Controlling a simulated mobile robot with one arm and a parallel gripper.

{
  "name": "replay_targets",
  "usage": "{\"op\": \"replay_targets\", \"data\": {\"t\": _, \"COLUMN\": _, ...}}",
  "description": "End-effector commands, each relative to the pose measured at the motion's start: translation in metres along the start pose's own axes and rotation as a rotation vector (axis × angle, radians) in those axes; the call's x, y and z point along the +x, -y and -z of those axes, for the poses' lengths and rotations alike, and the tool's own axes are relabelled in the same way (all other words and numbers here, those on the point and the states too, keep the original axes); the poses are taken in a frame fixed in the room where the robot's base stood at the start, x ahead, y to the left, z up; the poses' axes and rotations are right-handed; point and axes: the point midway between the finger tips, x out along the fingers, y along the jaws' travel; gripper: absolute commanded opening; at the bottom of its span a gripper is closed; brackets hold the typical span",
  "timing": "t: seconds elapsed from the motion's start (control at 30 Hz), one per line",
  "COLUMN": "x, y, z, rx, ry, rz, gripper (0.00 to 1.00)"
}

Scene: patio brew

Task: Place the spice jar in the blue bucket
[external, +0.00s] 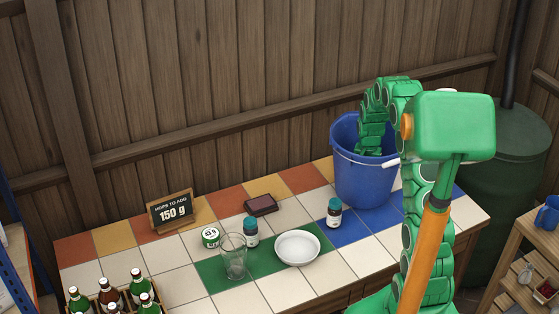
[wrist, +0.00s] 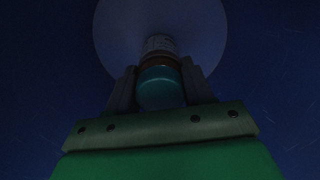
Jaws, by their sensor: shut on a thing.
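The blue bucket (external: 365,175) stands on the tiled counter at the right. My arm reaches down into it, and its wall hides my gripper in the external view. In the wrist view, my gripper (wrist: 160,84) is shut on a jar with a teal lid (wrist: 159,88) and a pale label. The jar is inside the bucket, with the paler round bucket floor (wrist: 115,35) beyond it. I cannot tell whether the jar touches the floor. Two similar teal-lidded jars stand on the counter, one by the bucket (external: 334,213) and one behind the glass (external: 251,232).
A clear glass (external: 234,258), a white dish (external: 297,248), a green-and-white tin (external: 210,238), a dark red block (external: 261,204) and a sign (external: 173,211) stand on the counter. Several bottles (external: 109,290) fill a crate at front left. A wooden shelf (external: 515,258) is at right.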

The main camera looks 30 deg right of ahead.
Motion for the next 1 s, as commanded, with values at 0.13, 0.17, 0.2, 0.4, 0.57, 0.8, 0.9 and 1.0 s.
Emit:
{"op": "replay_targets", "data": {"t": 0.13, "x": 0.002, "y": 0.0, "z": 0.0, "rx": 0.0, "ry": 0.0, "rz": 0.0, "gripper": 0.54}}
{"op": "replay_targets", "data": {"t": 0.17, "x": 0.002, "y": 0.0, "z": 0.0, "rx": 0.0, "ry": 0.0, "rz": 0.0, "gripper": 0.59}}
{"op": "replay_targets", "data": {"t": 0.2, "x": 0.002, "y": 0.0, "z": 0.0, "rx": 0.0, "ry": 0.0, "rz": 0.0, "gripper": 0.65}}
{"op": "replay_targets", "data": {"t": 0.4, "x": 0.002, "y": 0.0, "z": 0.0, "rx": 0.0, "ry": 0.0, "rz": 0.0, "gripper": 0.77}}
{"op": "replay_targets", "data": {"t": 0.57, "x": 0.001, "y": 0.0, "z": 0.0, "rx": 0.0, "ry": 0.0, "rz": 0.0, "gripper": 0.77}}
{"op": "replay_targets", "data": {"t": 0.8, "x": -0.01, "y": 0.0, "z": 0.001, "rx": 0.0, "ry": -0.002, "rz": 0.001, "gripper": 0.77}}
{"op": "replay_targets", "data": {"t": 0.9, "x": -0.022, "y": 0.0, "z": 0.001, "rx": 0.0, "ry": -0.002, "rz": 0.001, "gripper": 0.77}}
{"op": "replay_targets", "data": {"t": 1.0, "x": -0.038, "y": 0.001, "z": 0.001, "rx": 0.0, "ry": -0.005, "rz": 0.002, "gripper": 0.77}}
